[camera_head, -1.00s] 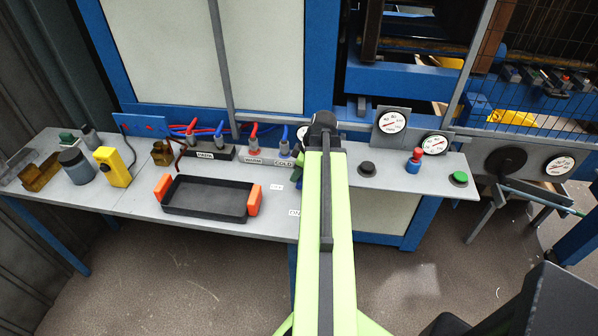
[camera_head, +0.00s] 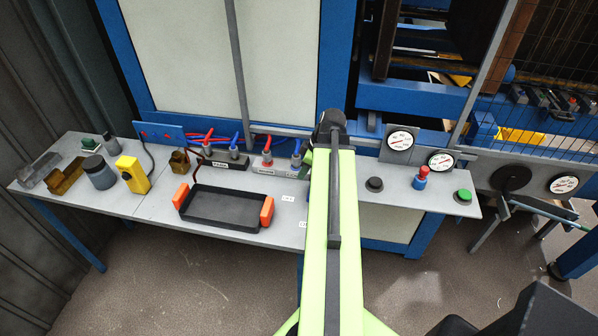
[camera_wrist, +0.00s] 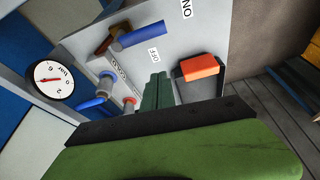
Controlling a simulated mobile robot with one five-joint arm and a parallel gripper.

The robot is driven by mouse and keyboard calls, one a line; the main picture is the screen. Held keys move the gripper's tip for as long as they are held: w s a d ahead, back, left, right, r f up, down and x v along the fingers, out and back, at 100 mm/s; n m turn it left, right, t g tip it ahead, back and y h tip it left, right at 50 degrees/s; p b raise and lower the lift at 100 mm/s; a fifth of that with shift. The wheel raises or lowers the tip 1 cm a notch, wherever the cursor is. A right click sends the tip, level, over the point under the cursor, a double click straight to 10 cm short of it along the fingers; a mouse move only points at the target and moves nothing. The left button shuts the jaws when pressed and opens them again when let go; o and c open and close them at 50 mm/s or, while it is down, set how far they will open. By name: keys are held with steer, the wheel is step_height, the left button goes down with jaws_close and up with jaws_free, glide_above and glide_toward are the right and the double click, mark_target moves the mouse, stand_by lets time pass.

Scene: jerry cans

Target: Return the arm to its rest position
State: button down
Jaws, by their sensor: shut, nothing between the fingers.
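My light-green arm reaches from the bottom of the head view up over the bench (camera_head: 150,206). My gripper (camera_wrist: 157,90) shows in the wrist view as two dark green fingers, closed together with nothing between them. In the head view the gripper is mostly hidden behind the dark end of the arm. In the wrist view the fingertips point toward the grey bench top, close beside the black tray (camera_wrist: 188,92) with its orange handle (camera_wrist: 200,67). I cannot tell how high the fingers are above the bench.
In the head view the black tray (camera_head: 222,207) lies left of my arm. Hose connectors (camera_head: 232,160) stand behind it. A yellow device (camera_head: 132,174) and a grey jar (camera_head: 99,172) stand at left. Gauges (camera_head: 400,140), a red knob (camera_head: 421,177) and a green button (camera_head: 463,196) are at right.

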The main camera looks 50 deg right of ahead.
steer(key=shift+p+v, duration=0.3)
steer(key=shift+v, duration=0.8)
steer(key=w+a+f+n+g+y+b, duration=0.1)
steer(key=w+a+n, duration=0.1)
steer(key=w+a, duration=0.6)
steer(key=w+a+f+n+b, duration=0.1)
steer(key=w+a+f+n, duration=0.2)
steer(key=a, duration=0.9)
steer(key=w+a+f+m+g+h+b, duration=0.1)
steer(key=a+m, duration=0.9)
steer(key=a, duration=1)
steer(key=shift+a+f+g+h+b, duration=0.35)
steer(key=shift+f+g+h+b, duration=0.1)
steer(key=shift+g+h+b, duration=0.3)
